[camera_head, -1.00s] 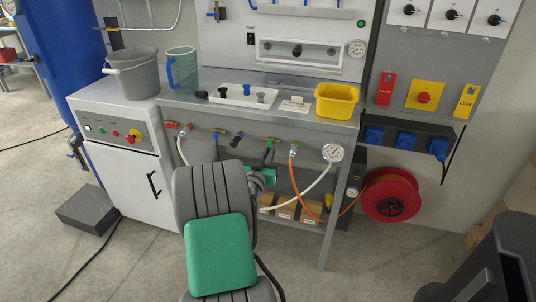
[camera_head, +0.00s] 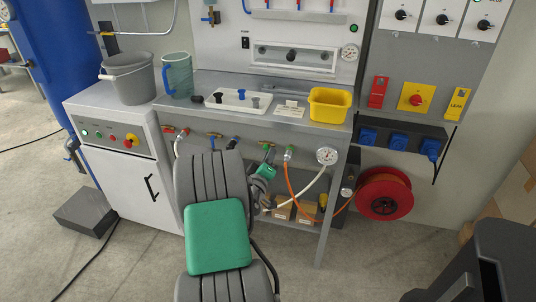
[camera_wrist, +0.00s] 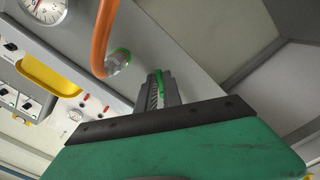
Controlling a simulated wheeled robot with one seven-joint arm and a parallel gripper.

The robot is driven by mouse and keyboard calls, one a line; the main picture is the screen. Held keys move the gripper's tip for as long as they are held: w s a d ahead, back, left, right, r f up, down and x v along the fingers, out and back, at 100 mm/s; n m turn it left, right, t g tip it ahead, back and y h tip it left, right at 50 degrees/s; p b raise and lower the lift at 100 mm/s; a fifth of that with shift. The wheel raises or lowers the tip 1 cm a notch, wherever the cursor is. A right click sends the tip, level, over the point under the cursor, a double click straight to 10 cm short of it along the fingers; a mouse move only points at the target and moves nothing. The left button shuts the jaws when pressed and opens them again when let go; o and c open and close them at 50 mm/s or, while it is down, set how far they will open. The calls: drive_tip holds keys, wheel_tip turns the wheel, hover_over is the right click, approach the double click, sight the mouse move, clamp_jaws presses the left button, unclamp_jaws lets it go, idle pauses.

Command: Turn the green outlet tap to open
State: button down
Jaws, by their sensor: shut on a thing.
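The green outlet tap (camera_head: 267,146) is on the bench's front panel, left of the orange hose connection. Little of its handle shows in the head view. My gripper (camera_head: 267,158) is right at this tap, below the bench top, partly hidden behind my own arm. In the wrist view my gripper (camera_wrist: 163,88) has its dark fingers closed around the green tap handle (camera_wrist: 171,92), which shows as a thin green strip at the fingers. The tap's body is hidden by the fingers, so its exact turn angle cannot be told.
The orange hose (camera_head: 291,180) with its green-ringed fitting (camera_wrist: 118,61) is close beside my fingers. A pressure gauge (camera_head: 327,155) is to its right. A yellow tub (camera_head: 330,105) stands above on the bench.

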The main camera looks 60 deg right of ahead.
drive_tip(key=n+p, duration=0.1)
drive_tip(key=r+n+p, duration=0.1)
drive_tip(key=n, duration=0.1)
drive_tip(key=shift+s+n, duration=0.15)
drive_tip(key=shift+n, duration=0.15)
drive_tip(key=shift+s+r+n+p, duration=0.15)
drive_tip(key=shift+n+p, duration=0.35)
drive_tip(key=shift+n, duration=0.35)
drive_tip(key=shift+w+r+n+p, duration=0.1)
drive_tip(key=shift+n+p, duration=0.4)
drive_tip(key=shift+n, duration=0.35)
drive_tip(key=c, duration=1.5)
unclamp_jaws()
drive_tip(key=s+a+b, duration=0.1)
drive_tip(key=a, duration=0.6)
drive_tip(key=shift+s+a, duration=0.15)
drive_tip(key=shift+a, duration=0.2)
